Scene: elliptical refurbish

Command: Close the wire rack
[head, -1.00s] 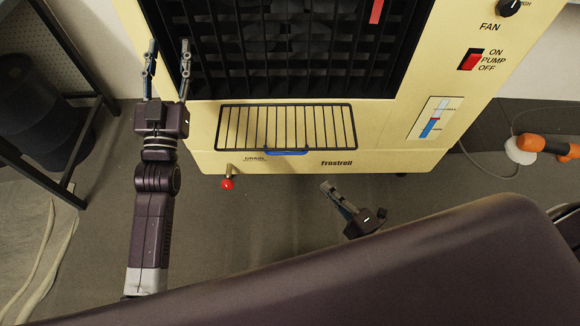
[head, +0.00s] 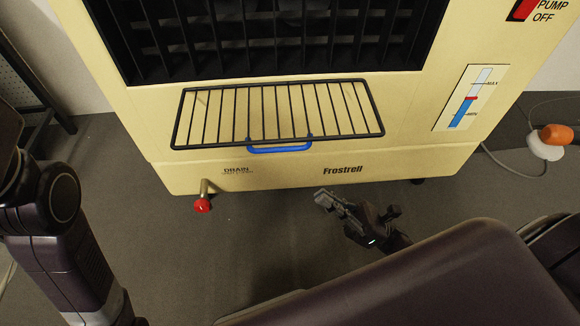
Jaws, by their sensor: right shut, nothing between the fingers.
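The black wire rack (head: 270,86) sticks out from the front of the cream Frostrell cooler (head: 270,176), below its dark grille. A blue handle (head: 279,148) is on the rack's near edge. My right gripper (head: 322,197) is below and a little right of the handle, near the cooler's lower edge, apart from the rack. It is shut and empty. My left arm (head: 45,225) comes in at the left edge, but its gripper is out of the picture.
A red-tipped drain valve (head: 203,204) sticks out at the cooler's lower left. A water level gauge (head: 468,98) and a pump switch (head: 523,9) are on the right of its front. An orange-and-white object (head: 549,142) with a cable lies at right. The floor before the cooler is clear.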

